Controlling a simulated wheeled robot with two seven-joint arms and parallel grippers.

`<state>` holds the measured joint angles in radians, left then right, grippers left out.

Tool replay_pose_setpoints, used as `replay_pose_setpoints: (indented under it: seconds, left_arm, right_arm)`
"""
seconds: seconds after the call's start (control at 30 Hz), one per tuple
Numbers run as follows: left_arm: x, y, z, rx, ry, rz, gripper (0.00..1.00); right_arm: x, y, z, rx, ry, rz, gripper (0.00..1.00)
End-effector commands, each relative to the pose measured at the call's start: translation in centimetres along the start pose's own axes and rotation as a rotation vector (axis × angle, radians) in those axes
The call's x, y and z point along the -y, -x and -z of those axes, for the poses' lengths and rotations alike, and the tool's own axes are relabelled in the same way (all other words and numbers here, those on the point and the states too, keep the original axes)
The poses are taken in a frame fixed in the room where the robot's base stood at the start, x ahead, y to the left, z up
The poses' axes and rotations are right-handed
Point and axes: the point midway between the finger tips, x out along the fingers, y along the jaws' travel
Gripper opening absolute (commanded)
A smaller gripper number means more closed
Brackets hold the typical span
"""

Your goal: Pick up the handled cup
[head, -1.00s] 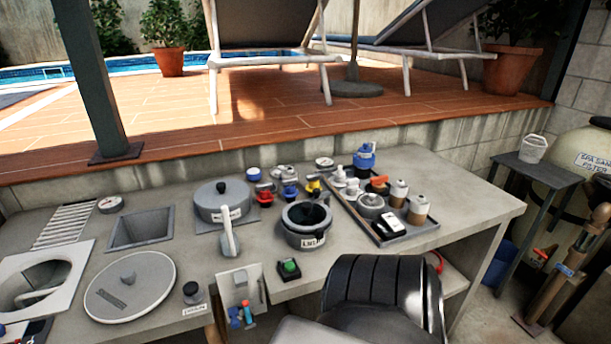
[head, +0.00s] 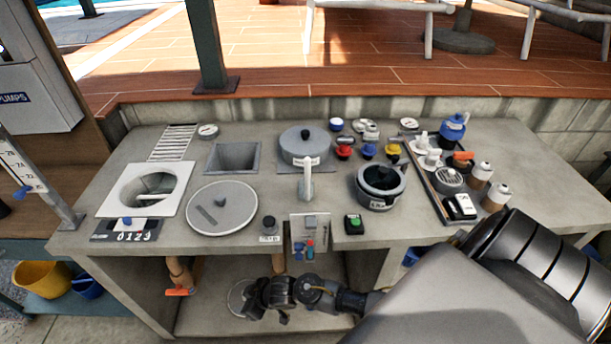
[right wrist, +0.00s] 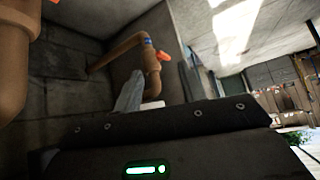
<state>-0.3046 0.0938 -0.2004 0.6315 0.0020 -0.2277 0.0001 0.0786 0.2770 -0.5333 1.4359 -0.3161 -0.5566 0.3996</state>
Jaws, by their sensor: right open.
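The best match for the handled cup is a dark grey round vessel (head: 372,203) on the bench in the head view. It has a pale label on its front and a black piece across its open top. I cannot tell for sure that it is the handled cup. My right gripper (head: 262,302) is low in front of the bench's open lower part, below the bench top and well left of and below the vessel. It is open, with nothing seen between its fingers. The right wrist view shows pipes, not the vessel. My left gripper is not in view.
A green button box (head: 354,224) is in front. A brown pipe (right wrist: 128,47) with an orange handle is under the bench.

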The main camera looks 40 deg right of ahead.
Motion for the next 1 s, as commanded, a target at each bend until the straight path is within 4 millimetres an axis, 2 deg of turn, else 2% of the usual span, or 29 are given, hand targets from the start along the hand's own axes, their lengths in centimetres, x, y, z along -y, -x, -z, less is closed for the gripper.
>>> replay_pose_setpoints:
  seconds: [0.03, 0.1, 0.2, 0.3, 0.37, 0.43, 0.53, 0.67, 0.8, 0.9, 1.0]
  left_arm:
    - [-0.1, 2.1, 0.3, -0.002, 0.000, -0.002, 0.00]
    - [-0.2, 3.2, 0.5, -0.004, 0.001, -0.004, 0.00]
    - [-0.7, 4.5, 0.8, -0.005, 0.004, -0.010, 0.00]
    - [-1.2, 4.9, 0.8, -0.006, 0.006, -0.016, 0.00]
    - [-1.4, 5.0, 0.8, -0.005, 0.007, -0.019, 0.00]
    - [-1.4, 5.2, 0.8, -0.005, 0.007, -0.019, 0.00]
    - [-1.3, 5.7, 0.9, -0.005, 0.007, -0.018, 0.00]
    - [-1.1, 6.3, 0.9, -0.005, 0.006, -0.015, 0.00]
    - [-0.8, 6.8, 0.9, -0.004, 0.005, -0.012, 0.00]
    - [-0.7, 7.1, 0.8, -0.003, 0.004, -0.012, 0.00]
    - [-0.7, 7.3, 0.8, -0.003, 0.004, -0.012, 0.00]
  right_arm:
    - [1.3, 3.1, 6.7, -0.064, 0.065, 0.031, 0.41]
    - [3.5, 6.2, 12.7, -0.127, 0.143, 0.077, 0.41]
    - [6.6, 10.6, 19.8, -0.202, 0.279, 0.154, 0.41]
    - [8.2, 12.8, 23.1, -0.211, 0.405, 0.240, 0.41]
    - [8.1, 13.7, 24.0, -0.186, 0.466, 0.285, 0.41]
    - [7.1, 14.7, 24.6, -0.129, 0.525, 0.326, 0.41]
    - [4.0, 16.8, 24.9, 0.000, 0.580, 0.354, 0.41]
    - [-2.7, 21.1, 24.8, 0.219, 0.573, 0.317, 0.41]
    - [-10.7, 27.6, 24.7, 0.450, 0.452, 0.205, 0.41]
    - [-15.3, 32.7, 24.6, 0.575, 0.327, 0.111, 0.41]
    - [-18.5, 37.0, 24.3, 0.661, 0.204, 0.031, 0.41]
